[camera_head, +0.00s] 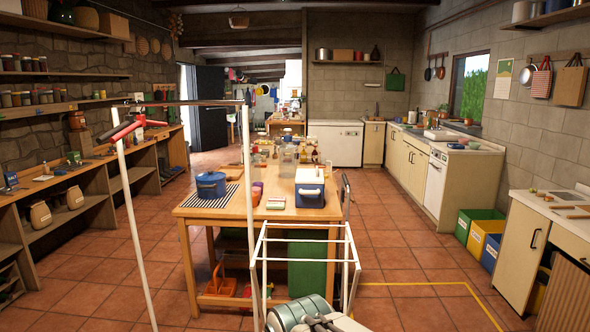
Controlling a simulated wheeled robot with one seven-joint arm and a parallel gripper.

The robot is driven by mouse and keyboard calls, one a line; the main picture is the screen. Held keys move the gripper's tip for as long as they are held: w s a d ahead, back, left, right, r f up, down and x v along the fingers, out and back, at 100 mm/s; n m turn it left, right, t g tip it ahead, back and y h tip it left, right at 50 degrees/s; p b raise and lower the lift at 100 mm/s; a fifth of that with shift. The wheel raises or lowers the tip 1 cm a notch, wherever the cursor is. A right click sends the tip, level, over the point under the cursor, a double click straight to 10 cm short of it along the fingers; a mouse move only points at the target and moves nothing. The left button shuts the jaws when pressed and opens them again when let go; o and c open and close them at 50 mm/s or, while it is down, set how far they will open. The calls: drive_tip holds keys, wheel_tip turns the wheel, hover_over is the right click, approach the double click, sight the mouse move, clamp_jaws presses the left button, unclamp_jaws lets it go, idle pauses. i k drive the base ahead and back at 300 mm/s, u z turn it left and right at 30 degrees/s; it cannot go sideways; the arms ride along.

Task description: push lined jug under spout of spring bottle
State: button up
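I cannot pick out the lined jug or the spring bottle with its spout for certain. A clear, bottle-like vessel (288,160) stands at the far end of the wooden table (262,222), among several small jars and bottles too small to tell apart. A grey-green rounded part with pale and dark pieces at the bottom edge seems to be my own arm. My gripper's fingers do not show.
A blue pot (211,184) and a blue-and-white cooler box (310,187) stand on the table. A white open frame (304,262) stands before it, left of a floor line (420,284). Coloured bins (480,232) stand right. Tiled floor (395,250) is free between.

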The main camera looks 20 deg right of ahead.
sight(321, 162)
drive_tip(key=k, duration=1)
drive_tip(key=z, duration=1.35)
drive_tip(key=i, duration=7.65)
